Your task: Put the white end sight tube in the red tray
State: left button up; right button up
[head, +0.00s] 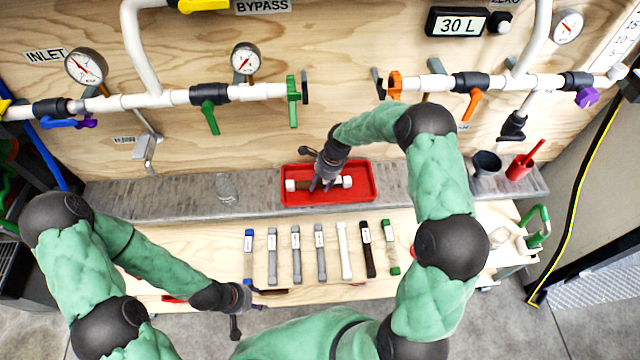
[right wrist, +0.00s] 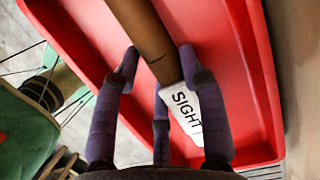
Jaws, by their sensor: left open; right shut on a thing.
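The sight tube, brown with white ends (head: 346,182), lies within the outline of the red tray (head: 372,196) on the grey ledge. In the right wrist view its brown body (right wrist: 145,35) and a white label reading SIGHT (right wrist: 184,112) show. My right gripper (head: 318,185) points down over the tray and is shut on the tube; its fingers are around the tube in the right wrist view (right wrist: 160,75). I cannot tell whether the tube touches the tray floor. My left gripper (head: 236,312) is open and empty near the table's front edge.
A clear bottle (head: 226,189) is left of the tray. Pipes and valves cross the wall above.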

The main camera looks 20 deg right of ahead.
aim_at(326, 182)
jog(key=shift+f, duration=0.1)
jog(key=o, duration=1.2)
jog(key=shift+o, duration=0.2)
jog(key=p+v, duration=0.2)
jog(key=v, duration=0.6)
jog(key=shift+a+p, duration=0.1)
jog(key=shift+p, duration=0.3)
jog(key=shift+f, duration=0.1)
